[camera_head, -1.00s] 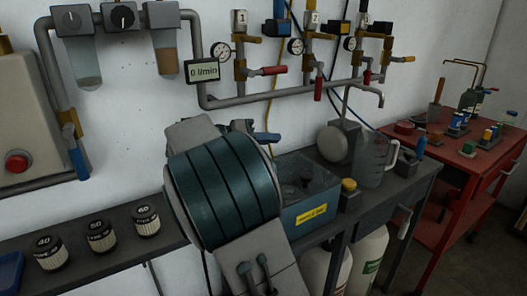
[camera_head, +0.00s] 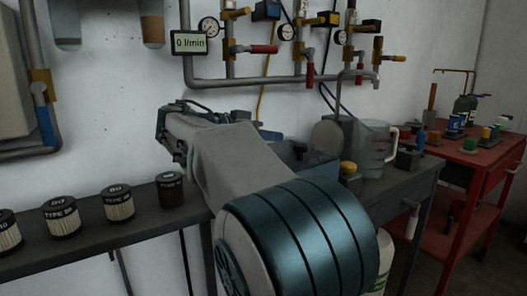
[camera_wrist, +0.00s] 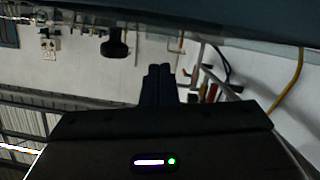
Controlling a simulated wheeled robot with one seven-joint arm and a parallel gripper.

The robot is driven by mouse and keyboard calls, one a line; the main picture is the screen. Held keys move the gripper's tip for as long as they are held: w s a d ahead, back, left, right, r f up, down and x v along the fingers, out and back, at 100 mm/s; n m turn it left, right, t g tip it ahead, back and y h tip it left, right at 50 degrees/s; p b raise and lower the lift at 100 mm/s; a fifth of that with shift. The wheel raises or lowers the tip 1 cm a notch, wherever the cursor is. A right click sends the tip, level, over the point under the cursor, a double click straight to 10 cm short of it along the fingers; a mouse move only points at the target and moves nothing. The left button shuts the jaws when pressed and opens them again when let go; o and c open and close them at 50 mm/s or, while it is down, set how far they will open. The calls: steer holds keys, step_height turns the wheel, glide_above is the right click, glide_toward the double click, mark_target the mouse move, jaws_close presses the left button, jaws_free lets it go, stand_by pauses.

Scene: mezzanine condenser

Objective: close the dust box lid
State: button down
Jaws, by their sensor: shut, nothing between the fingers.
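The dust box (camera_head: 290,152) is a blue box on the grey bench, behind my arm in the head view. Only its upper back part shows; my arm hides its front and label, and I cannot tell how its lid stands. My gripper (camera_wrist: 159,72) shows in the wrist view with its two dark fingers together and nothing between them. In the head view the fingers cannot be made out. A blue-grey surface (camera_wrist: 215,22) crosses the top of the wrist view, close to the camera; I cannot tell whether it belongs to the box.
A clear jug (camera_head: 373,150) and a yellow-topped item (camera_head: 348,167) stand right of the box. Several filter cartridges (camera_head: 118,203) line the bench at left. Pipes with valves and gauges (camera_head: 209,27) run along the wall above. A red cart (camera_head: 465,157) stands at right.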

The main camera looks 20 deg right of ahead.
steer(key=shift+s+f+m+t+b, duration=0.25)
steer(key=shift+f+m+b, duration=0.35)
steer(key=shift+b, duration=0.95)
steer(key=shift+s+f+m+t+b, duration=0.2)
steer(key=shift+f+m+b, duration=0.2)
steer(key=shift+f+b, duration=0.8)
steer(key=shift+r+b, duration=0.4)
steer(key=shift+b, duration=0.15)
